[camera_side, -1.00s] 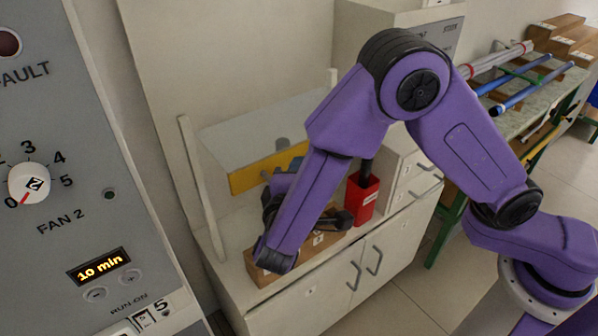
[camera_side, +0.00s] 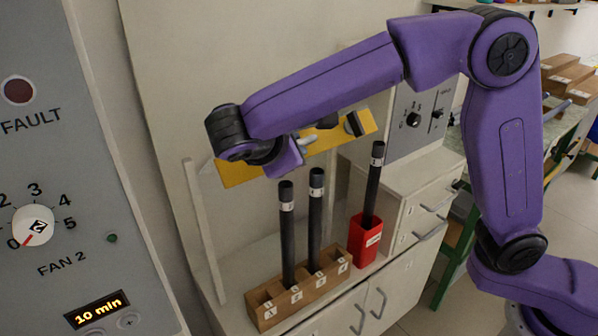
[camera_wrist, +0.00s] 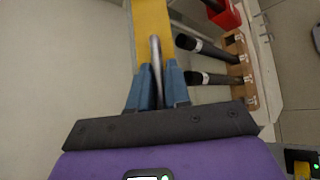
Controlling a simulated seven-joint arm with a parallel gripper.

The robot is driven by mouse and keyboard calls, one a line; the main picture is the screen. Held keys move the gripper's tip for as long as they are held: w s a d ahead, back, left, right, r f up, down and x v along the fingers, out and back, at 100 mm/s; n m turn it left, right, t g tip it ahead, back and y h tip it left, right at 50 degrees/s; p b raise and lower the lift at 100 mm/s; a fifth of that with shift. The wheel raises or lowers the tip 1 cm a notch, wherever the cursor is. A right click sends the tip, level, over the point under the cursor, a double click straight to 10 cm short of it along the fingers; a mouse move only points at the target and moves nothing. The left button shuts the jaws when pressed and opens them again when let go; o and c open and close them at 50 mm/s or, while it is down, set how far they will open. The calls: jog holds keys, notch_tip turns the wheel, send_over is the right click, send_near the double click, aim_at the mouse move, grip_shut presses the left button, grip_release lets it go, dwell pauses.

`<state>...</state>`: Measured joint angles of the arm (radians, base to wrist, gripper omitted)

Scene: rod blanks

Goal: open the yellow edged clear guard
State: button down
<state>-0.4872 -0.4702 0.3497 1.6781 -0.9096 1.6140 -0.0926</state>
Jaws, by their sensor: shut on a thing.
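The guard's yellow edge (camera_side: 345,131) is raised above the rods in the side view, and it slopes up to the right. The clear panel itself is hard to make out. A grey bar handle (camera_side: 307,142) sits on the yellow edge. My gripper (camera_side: 298,147) is at this handle, partly hidden by my wrist. In the wrist view, the blue fingers of my gripper (camera_wrist: 157,88) are shut on the metal handle (camera_wrist: 156,55), with the yellow edge (camera_wrist: 150,20) just beyond it.
Two black rods (camera_side: 288,235) (camera_side: 315,225) stand in a wooden block (camera_side: 270,314) with numbered slots below the guard. A third black rod (camera_side: 372,190) leans in a red cup (camera_side: 362,245). A grey control box (camera_side: 425,115) stands to the right. A pale post (camera_side: 203,235) rises at left.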

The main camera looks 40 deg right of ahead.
jog(key=w+r, duration=0.8)
jog(key=w, duration=0.3)
jog(key=shift+r, duration=0.15)
jog(key=c, duration=1.2)
grip_release()
jog(key=shift+s+a, duration=0.1)
jog(key=v, duration=1.2)
